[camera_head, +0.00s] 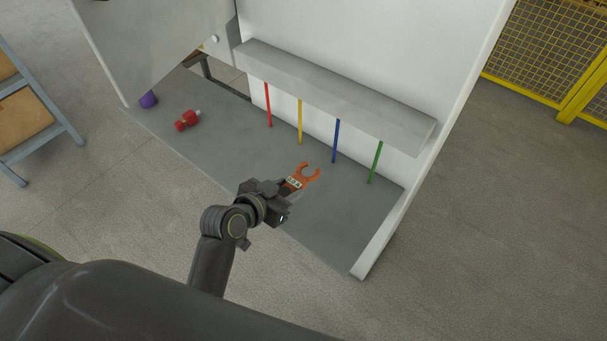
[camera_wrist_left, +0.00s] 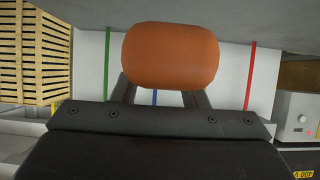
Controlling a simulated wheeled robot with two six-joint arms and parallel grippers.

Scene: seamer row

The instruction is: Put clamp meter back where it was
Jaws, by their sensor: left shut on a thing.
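The clamp meter (camera_head: 295,182) is orange with an open hooked jaw and a small pale display, seen in the head view. My left gripper (camera_head: 284,190) is shut on its near end and holds it over the grey worktop, with the hooked jaw pointing away toward the back wall. I cannot tell whether it touches the surface. In the left wrist view the orange body (camera_wrist_left: 171,56) sits between the two fingers (camera_wrist_left: 160,97) and hides what is behind it. My right gripper is not in view.
Red (camera_head: 268,105), yellow (camera_head: 300,122), blue (camera_head: 336,141) and green (camera_head: 376,162) strips run below a grey ledge (camera_head: 330,95). A red fitting (camera_head: 187,121) and a purple object (camera_head: 148,99) are on the left of the worktop (camera_head: 235,145). A white side panel (camera_head: 425,150) bounds the right.

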